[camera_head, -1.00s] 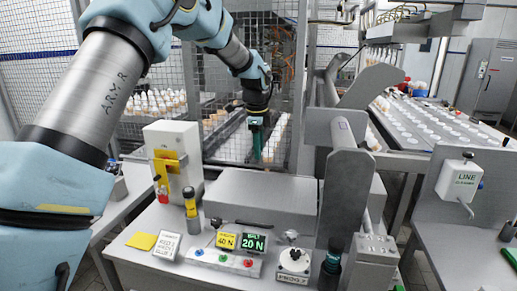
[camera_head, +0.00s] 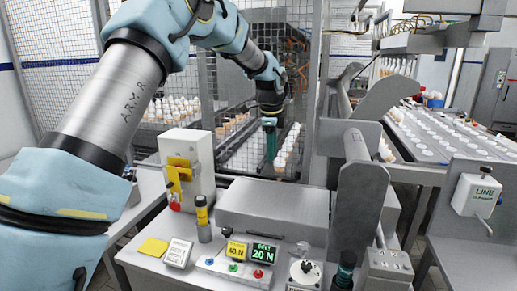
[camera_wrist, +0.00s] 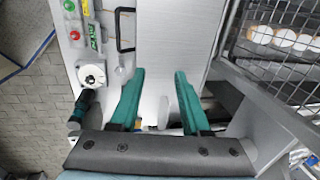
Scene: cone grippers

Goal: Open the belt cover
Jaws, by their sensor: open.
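The belt cover looks to be the long grey box-like lid (camera_head: 268,206) in the middle of the machine table in the head view; it lies flat and appears shut. In the wrist view its pale metal top (camera_wrist: 170,35) runs up the picture, with a black bar handle (camera_wrist: 125,32) near its left edge. My gripper (camera_head: 271,150) hangs beyond the cover's back edge in the head view, pointing down. In the wrist view my gripper (camera_wrist: 160,75) has its two teal fingers apart with nothing held between them. The handle lies ahead of the fingertips and left.
A control panel (camera_head: 232,267) with force displays stands at the table's front. A grey upright post (camera_head: 357,210) rises right of the cover. A wire mesh guard (camera_head: 245,85) and rows of cones (camera_head: 288,150) are behind. A yellow-handled switch box (camera_head: 187,165) stands left.

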